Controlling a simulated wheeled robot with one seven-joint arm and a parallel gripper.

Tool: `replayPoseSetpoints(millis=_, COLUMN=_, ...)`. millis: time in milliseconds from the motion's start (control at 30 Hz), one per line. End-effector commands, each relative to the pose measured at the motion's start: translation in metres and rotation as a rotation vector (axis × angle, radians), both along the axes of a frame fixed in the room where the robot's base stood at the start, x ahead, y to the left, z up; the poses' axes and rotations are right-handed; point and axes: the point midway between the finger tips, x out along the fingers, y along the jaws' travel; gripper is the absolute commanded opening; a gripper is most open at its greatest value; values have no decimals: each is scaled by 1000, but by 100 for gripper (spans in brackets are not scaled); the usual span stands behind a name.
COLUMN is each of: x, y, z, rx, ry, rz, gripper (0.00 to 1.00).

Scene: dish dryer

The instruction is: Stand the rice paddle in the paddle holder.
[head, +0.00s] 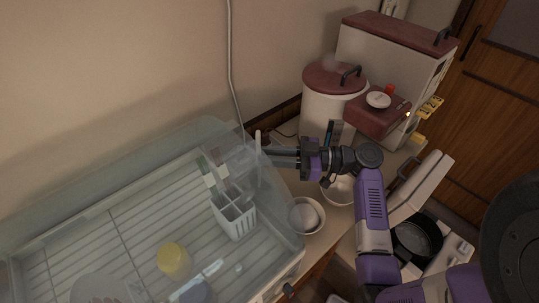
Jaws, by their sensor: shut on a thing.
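My gripper (272,152) reaches left from my purple and black arm, at the right end of the dish dryer. It is shut on a thin, pale upright piece (258,160), which looks like the rice paddle. Its outline is small and partly blurred against the clear dryer cover. A white slotted holder with compartments (236,220) stands inside the dryer, below and left of my gripper. A small dark upright container (340,132) stands behind my arm. I cannot tell for sure which of the two is the paddle holder.
The clear-sided dish dryer (85,213) fills the left, with a yellow cup (174,260) on its rack. White bowls (306,215) sit on the counter by my arm. A red-lidded white canister (331,100) and a red-topped appliance (385,55) stand behind. A black pan (417,240) is lower right.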

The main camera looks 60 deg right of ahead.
Motion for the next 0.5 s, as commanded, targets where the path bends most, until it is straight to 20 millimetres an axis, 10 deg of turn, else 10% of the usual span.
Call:
replayPoseSetpoints(millis=267, x=-1, y=2, z=-11, rx=7, ry=21, rz=2, gripper=0)
replayPoseSetpoints(millis=300, x=-1, y=2, z=-11, rx=7, ry=21, rz=3, gripper=21)
replayPoseSetpoints(millis=400, x=-1, y=2, z=-10, rx=6, ry=20, rz=2, gripper=41)
replayPoseSetpoints(millis=500, x=-1, y=2, z=-9, rx=5, ry=16, rz=2, gripper=44)
